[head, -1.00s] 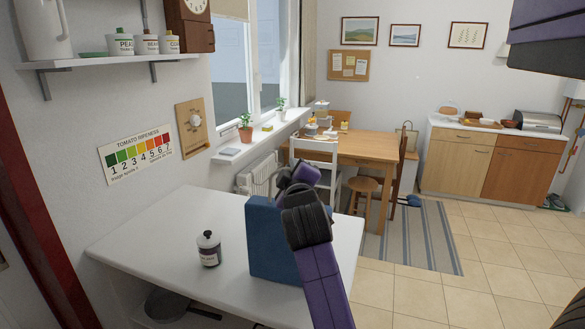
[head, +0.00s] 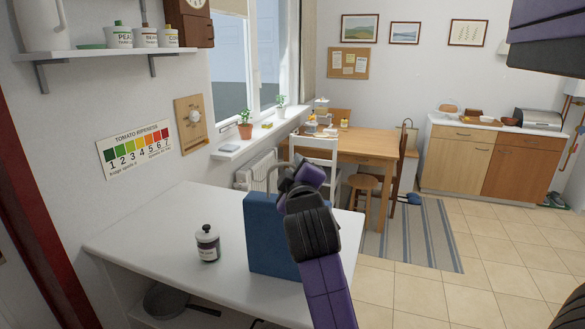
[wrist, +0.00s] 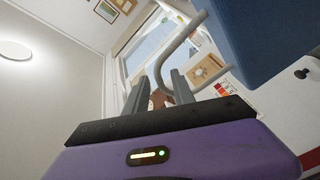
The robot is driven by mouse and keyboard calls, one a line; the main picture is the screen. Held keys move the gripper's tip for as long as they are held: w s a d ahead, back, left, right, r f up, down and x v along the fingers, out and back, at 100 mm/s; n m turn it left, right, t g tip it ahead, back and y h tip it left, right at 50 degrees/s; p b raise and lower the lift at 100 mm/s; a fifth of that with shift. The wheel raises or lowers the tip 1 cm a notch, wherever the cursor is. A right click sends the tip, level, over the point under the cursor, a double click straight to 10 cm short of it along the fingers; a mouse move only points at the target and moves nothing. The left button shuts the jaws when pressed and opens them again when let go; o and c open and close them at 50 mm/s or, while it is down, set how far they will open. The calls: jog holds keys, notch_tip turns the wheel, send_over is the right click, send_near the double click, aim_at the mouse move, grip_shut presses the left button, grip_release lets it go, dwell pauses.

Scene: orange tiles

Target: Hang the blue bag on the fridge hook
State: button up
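The blue bag (head: 262,235) stands upright on the white counter (head: 160,230). Its thin grey handle loop (head: 272,180) rises above its top. In the wrist view the bag (wrist: 270,35) fills the upper right, and its handle (wrist: 170,52) curves down to the fingers. My gripper (wrist: 158,95) is open, its two grey fingers apart, with part of the handle at or between them; the exact depth is unclear. In the head view my gripper is beside the handle, and my wrist hides its fingers and the bag's right side. The fridge hook is not seen.
A lidded jar (head: 207,244) stands on the counter left of the bag. A pan (head: 168,300) lies on the shelf below. A wall shelf (head: 110,56) is at the upper left. A dining table (head: 350,146) and chair (head: 318,158) stand beyond the counter.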

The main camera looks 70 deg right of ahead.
jog(key=shift+v, duration=1.75)
jog(key=shift+a+f, duration=0.1)
